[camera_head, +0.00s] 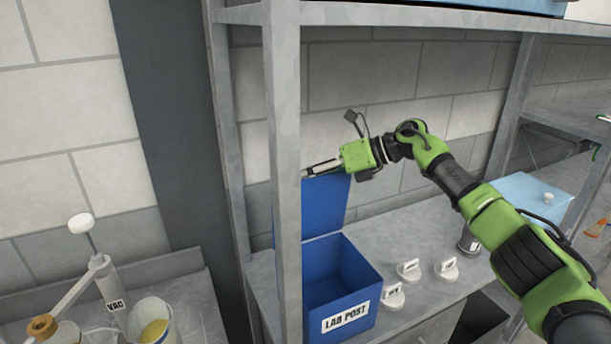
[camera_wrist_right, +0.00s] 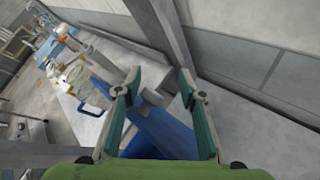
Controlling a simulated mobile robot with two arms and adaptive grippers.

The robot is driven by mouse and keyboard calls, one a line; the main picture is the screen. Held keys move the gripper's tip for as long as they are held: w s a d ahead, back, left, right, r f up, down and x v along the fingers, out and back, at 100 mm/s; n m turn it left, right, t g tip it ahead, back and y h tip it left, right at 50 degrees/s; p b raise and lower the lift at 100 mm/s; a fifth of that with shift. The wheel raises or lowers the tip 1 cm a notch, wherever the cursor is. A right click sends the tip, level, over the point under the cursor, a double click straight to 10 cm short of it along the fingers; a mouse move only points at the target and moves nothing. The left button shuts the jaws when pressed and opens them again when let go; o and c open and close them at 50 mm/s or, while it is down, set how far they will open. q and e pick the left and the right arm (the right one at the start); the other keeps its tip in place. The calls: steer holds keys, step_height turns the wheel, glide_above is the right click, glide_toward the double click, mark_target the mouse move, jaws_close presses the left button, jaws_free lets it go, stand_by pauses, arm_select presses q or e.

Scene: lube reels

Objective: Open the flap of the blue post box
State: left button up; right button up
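The blue post box (camera_head: 352,288) labelled LAB POST stands on the grey shelf, partly hidden by a shelf post. Its flap (camera_head: 324,207) is raised upright at the back, and the inside of the box shows. My right gripper (camera_head: 312,170) is at the flap's top edge, beside the shelf post. In the wrist view my right gripper (camera_wrist_right: 159,76) has its fingers spread wide, with the blue flap (camera_wrist_right: 165,132) showing between and below them. I cannot tell whether a finger touches the flap. My left gripper is not in view.
The shelf's upright post (camera_head: 286,150) stands close to my right gripper. Several white labelled items (camera_head: 409,270) sit right of the box under my right arm. A light-blue box (camera_head: 530,195) is farther right. A pump lever labelled VAC (camera_head: 112,300) is at lower left.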

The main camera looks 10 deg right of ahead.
steer(key=v, duration=1.1)
steer(key=shift+d+r, duration=0.2)
steer(key=shift+d, duration=0.15)
steer(key=shift+d, duration=0.15)
